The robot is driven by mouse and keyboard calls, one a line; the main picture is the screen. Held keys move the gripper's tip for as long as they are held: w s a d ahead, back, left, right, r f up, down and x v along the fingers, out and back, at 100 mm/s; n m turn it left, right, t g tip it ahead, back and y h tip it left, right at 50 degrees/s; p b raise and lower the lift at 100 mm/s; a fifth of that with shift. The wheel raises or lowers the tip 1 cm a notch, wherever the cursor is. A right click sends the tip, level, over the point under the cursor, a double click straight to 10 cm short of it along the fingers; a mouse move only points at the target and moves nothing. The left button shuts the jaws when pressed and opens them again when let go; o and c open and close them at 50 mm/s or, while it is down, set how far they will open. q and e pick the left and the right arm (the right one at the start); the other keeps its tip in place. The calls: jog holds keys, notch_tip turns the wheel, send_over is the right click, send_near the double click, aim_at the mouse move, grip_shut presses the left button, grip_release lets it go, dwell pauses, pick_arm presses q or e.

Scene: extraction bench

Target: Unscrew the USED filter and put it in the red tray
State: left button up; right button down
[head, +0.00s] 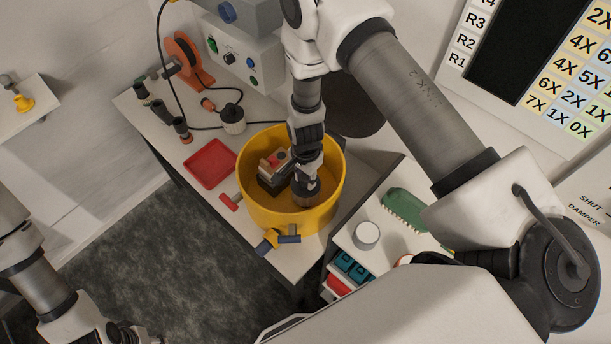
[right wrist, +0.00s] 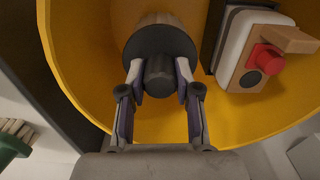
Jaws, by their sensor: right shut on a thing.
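My right gripper (head: 308,178) reaches down into a yellow tub (head: 265,212). In the right wrist view its fingers (right wrist: 160,82) are shut on the dark knob of a round, dark-capped cylinder (right wrist: 157,45) with a tan body, possibly the filter. No USED label is readable. The red tray (head: 210,163) lies empty on the bench left of the tub. My left gripper (head: 130,334) is at the bottom left, partly cut off, its fingers unclear.
A block with a red knob (right wrist: 268,58) sits in the tub beside the cylinder. A ribbed white canister (head: 233,119) and dark upright parts stand behind the tray. A white cylinder (head: 366,235) and green brush (head: 404,208) lie right.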

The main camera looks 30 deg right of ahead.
jog(key=n, duration=0.2)
jog(key=n+b, duration=0.1)
jog(key=n, duration=0.1)
jog(key=n+b, duration=0.1)
jog(key=n, duration=0.1)
jog(key=shift+f+n, duration=0.25)
jog(key=shift+n, duration=0.15)
jog(key=n+b, duration=0.2)
jog(key=n, duration=0.4)
jog(key=shift+n, duration=0.3)
jog(key=n+b, duration=0.2)
jog(key=n, duration=0.4)
jog(key=shift+n+b, duration=0.3)
jog(key=shift+r+n+b, duration=0.1)
jog(key=shift+n+b, duration=0.2)
jog(key=shift+n, duration=0.7)
jog(key=shift+r+n, duration=0.2)
jog(key=shift+n, duration=0.9)
jog(key=c, duration=0.8)
grip_release()
